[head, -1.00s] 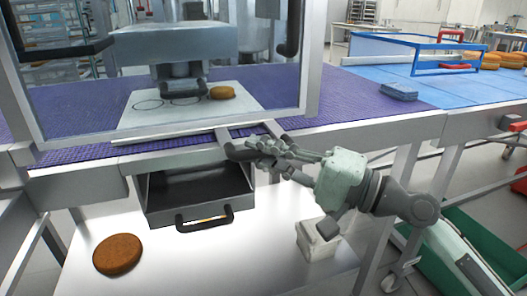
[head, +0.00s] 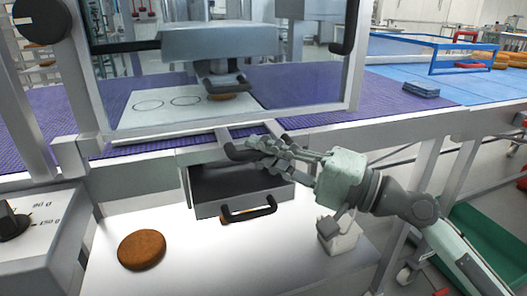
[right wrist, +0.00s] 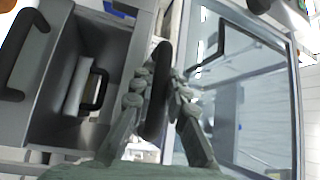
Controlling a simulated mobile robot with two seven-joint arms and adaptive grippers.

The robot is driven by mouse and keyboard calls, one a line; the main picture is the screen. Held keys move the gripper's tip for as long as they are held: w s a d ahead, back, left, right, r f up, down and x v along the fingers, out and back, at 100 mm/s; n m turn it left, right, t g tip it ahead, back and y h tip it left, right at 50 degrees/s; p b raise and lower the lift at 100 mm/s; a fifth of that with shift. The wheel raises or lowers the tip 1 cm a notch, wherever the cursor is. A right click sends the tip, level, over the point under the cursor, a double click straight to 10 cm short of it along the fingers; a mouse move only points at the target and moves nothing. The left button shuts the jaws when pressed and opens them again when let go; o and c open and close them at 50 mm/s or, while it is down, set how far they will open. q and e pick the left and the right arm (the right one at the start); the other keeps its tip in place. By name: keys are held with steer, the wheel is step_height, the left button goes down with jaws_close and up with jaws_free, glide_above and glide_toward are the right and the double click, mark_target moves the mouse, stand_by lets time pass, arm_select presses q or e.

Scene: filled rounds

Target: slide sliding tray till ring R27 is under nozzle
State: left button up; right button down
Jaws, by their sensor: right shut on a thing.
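The sliding tray (head: 130,118) is a white plate behind the clear guard, with ring outlines (head: 186,101) drawn on it. A brown round (head: 221,97) sits at the plate's right, below the nozzle (head: 228,82), which partly hides it. No ring label is readable, so I cannot tell which ring is R27. My right gripper (head: 258,148) is shut on a black bar handle (head: 236,154) in front of the guard. The handle also shows between the fingers (right wrist: 157,92) in the right wrist view. My left gripper is not in view.
An open metal drawer (head: 206,209) with a black handle hangs below my right gripper. A brown round (head: 141,250) lies on the white lower table. A dial box (head: 52,240) stands at the left. A blue sponge-like block (head: 421,89) lies on the belt at right.

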steer(key=shift+s+a, duration=0.15)
steer(key=c, duration=1.5)
jaws_free()
steer(key=shift+a, duration=0.1)
steer(key=shift+d+f, duration=0.15)
steer(key=shift+d, duration=0.2)
steer(key=v, duration=1.1)
steer(key=shift+s+d, duration=0.1)
steer(key=shift+d, duration=0.05)
